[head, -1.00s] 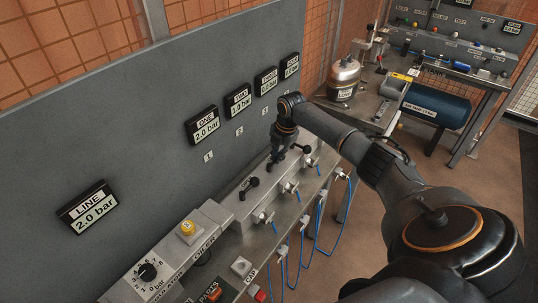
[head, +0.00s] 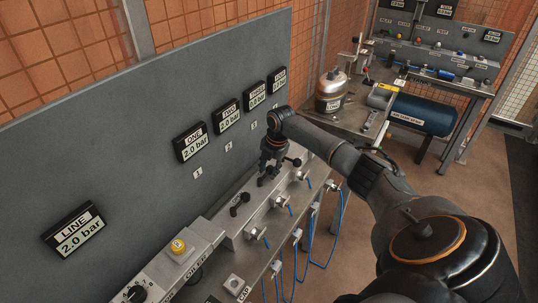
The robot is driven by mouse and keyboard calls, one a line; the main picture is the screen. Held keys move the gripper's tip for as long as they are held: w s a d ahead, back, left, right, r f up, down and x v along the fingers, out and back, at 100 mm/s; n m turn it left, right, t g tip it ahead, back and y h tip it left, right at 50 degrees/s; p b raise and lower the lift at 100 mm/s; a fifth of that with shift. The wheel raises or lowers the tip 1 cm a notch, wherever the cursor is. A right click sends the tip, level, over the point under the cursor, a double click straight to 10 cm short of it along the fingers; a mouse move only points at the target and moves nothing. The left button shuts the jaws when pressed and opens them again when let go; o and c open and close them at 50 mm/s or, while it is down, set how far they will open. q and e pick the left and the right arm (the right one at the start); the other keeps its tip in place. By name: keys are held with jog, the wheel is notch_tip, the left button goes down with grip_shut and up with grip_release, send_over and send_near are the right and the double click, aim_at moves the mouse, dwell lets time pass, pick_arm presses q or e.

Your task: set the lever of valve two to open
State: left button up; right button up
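My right gripper (head: 268,176) points down over the grey valve ledge (head: 228,226), in front of the gauge marked TWO (head: 228,117). Its dark fingers cover the spot where valve two's lever would be, so I cannot tell that lever's position or whether the fingers touch it. The fingers are too small and dark to tell open from shut. A black lever (head: 238,205) sits to its left, below the gauge marked ONE (head: 191,142). Another black lever end (head: 294,161) shows just right of the gripper. My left gripper is not in view.
The gauge marked LINE (head: 75,230) reads 2.0 bar. A yellow button (head: 178,246) and a black dial (head: 135,293) are on the ledge at lower left. Blue hoses (head: 314,240) hang from fittings along the front. A metal tank (head: 332,90) stands beyond.

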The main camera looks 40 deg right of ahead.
notch_tip(320, 180, up, 12)
jog(key=s, duration=0.2)
jog(key=shift+s+d, duration=0.15)
jog(key=shift+d, duration=0.15)
jog(key=shift+f, duration=0.15)
dwell(0.3)
